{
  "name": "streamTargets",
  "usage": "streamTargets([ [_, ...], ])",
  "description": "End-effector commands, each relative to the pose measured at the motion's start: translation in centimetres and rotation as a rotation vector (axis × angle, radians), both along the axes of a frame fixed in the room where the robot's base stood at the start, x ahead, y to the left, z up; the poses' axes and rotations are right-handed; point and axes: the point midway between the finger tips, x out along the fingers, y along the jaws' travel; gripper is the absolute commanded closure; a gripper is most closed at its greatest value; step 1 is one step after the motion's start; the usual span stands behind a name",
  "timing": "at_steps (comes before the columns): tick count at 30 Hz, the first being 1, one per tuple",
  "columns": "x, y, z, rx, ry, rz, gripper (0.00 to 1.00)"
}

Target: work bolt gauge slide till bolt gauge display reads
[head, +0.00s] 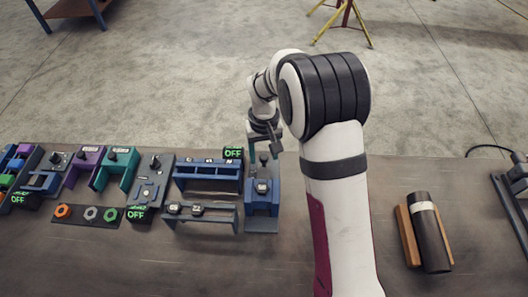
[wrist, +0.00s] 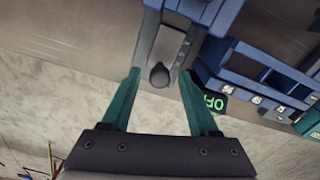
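My gripper (head: 264,150) is over the far end of a blue unit (head: 262,210) just left of my arm. In the wrist view, its two green fingers (wrist: 160,76) are open. A dark rounded knob (wrist: 159,75) on a grey plate (wrist: 170,46) of that unit shows between the fingertips, with gaps on both sides. Whether the knob is level with the tips I cannot tell. A green-lit display (head: 233,153) beside the unit reads OFF; it also shows in the wrist view (wrist: 215,102). I cannot tell for sure which of these parts is the bolt gauge.
A blue rack (head: 208,178) and a grey-blue stand (head: 200,212) are close on the left. Several purple, teal and grey fixtures stand further left, with a strip of coloured nuts (head: 90,214). A dark pipe (head: 430,235) lies in a wooden cradle at right. The front middle bench is clear.

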Motion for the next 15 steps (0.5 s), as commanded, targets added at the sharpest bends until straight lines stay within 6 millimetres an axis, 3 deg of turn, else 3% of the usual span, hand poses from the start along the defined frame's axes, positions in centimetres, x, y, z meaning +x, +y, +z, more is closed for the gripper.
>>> streamTargets([
  [2,0.00,0.00,0.02,0.000,0.000,0.000,0.55],
  [9,0.01,0.00,0.05,0.000,0.000,0.000,0.98],
  [15,0.01,0.01,0.06,0.000,0.000,0.000,1.00],
])
